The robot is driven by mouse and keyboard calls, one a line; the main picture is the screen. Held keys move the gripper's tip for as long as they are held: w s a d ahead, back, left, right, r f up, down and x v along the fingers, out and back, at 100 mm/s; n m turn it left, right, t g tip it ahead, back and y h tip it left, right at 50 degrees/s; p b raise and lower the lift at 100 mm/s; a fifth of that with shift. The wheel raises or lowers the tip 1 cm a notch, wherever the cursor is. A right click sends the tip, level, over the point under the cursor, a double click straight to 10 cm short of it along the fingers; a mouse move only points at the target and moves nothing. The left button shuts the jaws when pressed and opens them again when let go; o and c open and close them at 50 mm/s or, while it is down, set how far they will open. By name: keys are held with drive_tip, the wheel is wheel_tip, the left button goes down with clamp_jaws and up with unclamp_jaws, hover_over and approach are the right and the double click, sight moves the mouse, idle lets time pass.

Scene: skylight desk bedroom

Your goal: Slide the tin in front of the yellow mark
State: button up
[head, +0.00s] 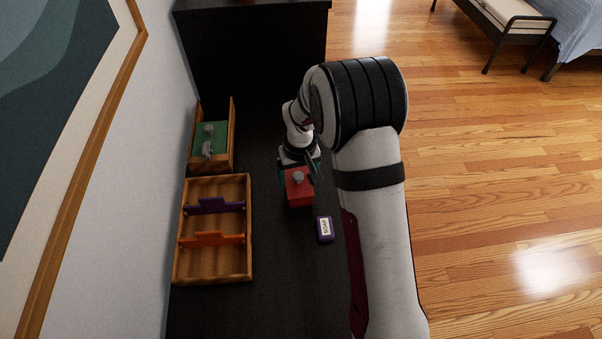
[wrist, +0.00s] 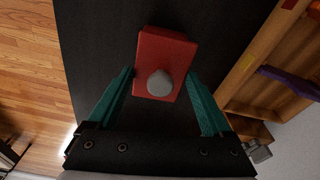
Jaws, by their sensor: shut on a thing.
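The red tin (head: 299,191) is a small box with a grey knob on top, standing on the dark desk. It also shows in the wrist view (wrist: 165,50). My gripper (head: 298,170) is shut on the tin, with its teal fingers (wrist: 158,75) on either side of it. A small yellowish patch (wrist: 248,62) shows on the wooden tray's wall in the wrist view; I cannot tell whether it is the yellow mark. No clear yellow mark shows in the head view.
The wooden tray (head: 215,274) with purple and orange dividers lies left of the tin. Behind it, a smaller wooden box (head: 232,137) holds a green thing with a grey knob. A purple soap box (head: 325,229) lies just right and front of the tin. The desk between tray and tin is clear.

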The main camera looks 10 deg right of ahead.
drive_tip(key=shift+s+a, duration=0.65)
drive_tip(key=shift+a, duration=0.75)
drive_tip(key=shift+s+a, duration=0.7)
drive_tip(key=shift+a, duration=0.7)
drive_tip(key=shift+s+a, duration=0.65)
drive_tip(key=shift+a, duration=0.75)
drive_tip(key=o, duration=1.1)
wheel_tip(320, 180, up, 16)
drive_tip(key=s, duration=0.2)
drive_tip(key=s+d+m, duration=0.4)
drive_tip(key=s+d, duration=0.1)
drive_tip(key=s, duration=0.7)
drive_tip(key=s+d+r+m+g+y, duration=0.1)
drive_tip(key=s+d+m, duration=0.2)
drive_tip(key=s, duration=1)
drive_tip(key=d, duration=0.2)
drive_tip(key=shift+s+d+m+g+y, duration=0.15)
drive_tip(key=shift+d+m+g+y, duration=0.15)
drive_tip(key=shift+d+m, duration=0.1)
